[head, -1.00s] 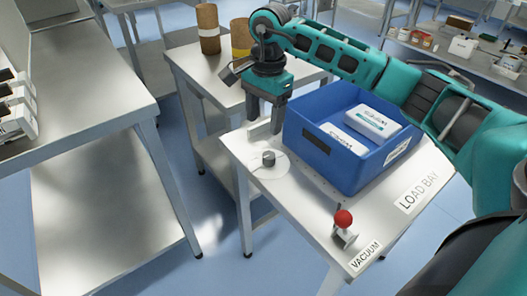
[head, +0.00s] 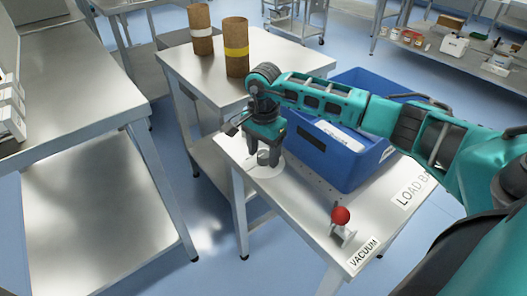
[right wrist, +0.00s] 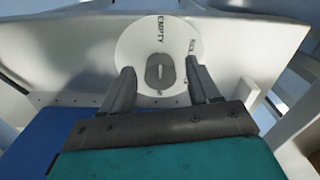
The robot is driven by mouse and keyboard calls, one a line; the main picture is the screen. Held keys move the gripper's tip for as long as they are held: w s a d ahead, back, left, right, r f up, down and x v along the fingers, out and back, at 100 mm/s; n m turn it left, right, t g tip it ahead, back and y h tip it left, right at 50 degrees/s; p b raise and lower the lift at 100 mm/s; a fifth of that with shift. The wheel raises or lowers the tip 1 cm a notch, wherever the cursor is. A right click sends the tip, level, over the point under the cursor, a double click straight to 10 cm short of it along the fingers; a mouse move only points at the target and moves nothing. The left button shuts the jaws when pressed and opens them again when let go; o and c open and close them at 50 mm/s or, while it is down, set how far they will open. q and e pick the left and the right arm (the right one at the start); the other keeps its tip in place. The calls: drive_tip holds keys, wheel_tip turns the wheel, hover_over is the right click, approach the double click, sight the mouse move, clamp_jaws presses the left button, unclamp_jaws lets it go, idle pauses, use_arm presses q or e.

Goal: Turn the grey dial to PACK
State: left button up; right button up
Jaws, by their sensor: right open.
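The grey dial (head: 263,158) sits on a round white plate at the near left corner of the load bay table. My right gripper (head: 264,157) points down at the dial. Its open fingers (right wrist: 160,68) appear on either side of the knob; I cannot tell whether they touch it. My left gripper is not in view.
A blue crate (head: 318,167) with white packs stands close behind my right gripper. A red-knobbed lever (head: 341,216) labelled VACUUM stands at the table's front. Two brown rolls (head: 236,60) stand on the table behind.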

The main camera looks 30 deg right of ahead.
drive_tip(key=c, duration=1)
